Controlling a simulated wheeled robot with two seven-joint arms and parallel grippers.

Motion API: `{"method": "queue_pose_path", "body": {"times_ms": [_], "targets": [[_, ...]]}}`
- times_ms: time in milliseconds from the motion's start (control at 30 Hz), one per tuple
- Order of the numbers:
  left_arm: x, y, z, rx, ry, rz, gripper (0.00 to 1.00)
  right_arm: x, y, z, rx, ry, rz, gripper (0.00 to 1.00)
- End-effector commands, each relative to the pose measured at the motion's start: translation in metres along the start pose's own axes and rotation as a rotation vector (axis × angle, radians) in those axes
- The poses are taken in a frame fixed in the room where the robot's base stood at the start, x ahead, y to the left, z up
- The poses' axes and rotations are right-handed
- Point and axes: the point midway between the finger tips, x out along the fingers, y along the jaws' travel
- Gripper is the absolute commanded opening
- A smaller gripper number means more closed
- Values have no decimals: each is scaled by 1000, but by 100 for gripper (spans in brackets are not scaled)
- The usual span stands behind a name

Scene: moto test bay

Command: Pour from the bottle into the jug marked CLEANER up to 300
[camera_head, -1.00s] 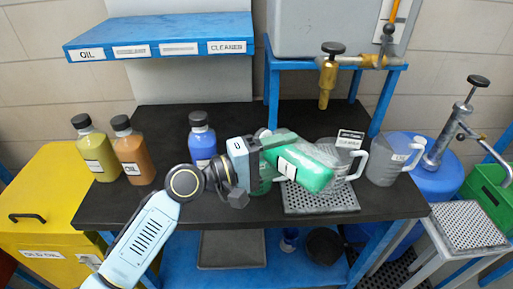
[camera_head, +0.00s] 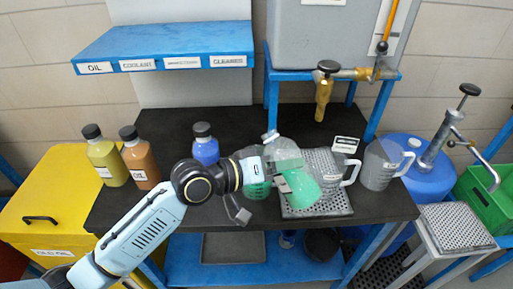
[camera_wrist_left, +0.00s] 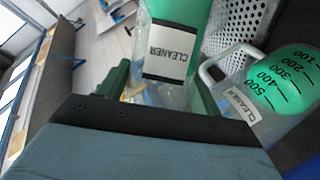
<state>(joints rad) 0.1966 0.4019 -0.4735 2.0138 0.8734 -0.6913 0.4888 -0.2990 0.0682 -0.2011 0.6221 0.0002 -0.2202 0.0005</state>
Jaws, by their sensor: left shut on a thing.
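My left gripper (camera_head: 262,170) is shut on a see-through bottle (camera_head: 284,150) of green liquid. The bottle, labelled CLEANER, also shows in the wrist view (camera_wrist_left: 182,85). It is tilted steeply, base up, with its lower end at the jug on the drip tray. Its upper part is clear, and green lies towards the lower end. The jug (camera_head: 334,182) is see-through with a handle; in the wrist view its CLEANER label shows on the jug (camera_wrist_left: 270,125). Green shows behind its marks 100 to 500; I cannot read the exact level. The bottle's mouth and any stream are hidden. My right gripper is not in view.
The jug stands on a perforated drip tray (camera_head: 318,211) on the black bench. Another jug (camera_head: 378,168) is close on the right. A brass tap (camera_head: 324,95) hangs behind. Yellow, orange and blue bottles (camera_head: 205,150) stand left. The bench's front left is clear.

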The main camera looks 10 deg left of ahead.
Motion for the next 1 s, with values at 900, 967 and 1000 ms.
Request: {"method": "queue_pose_path", "body": {"times_ms": [900, 967, 1000], "targets": [[14, -13, 33, 652, -14, -264, 24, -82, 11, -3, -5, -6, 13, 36], [15, -15, 36, 684, -15, -276, 24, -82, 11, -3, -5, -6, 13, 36], [16, -17, 38, 702, -15, -284, 24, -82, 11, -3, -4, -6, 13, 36]]}}
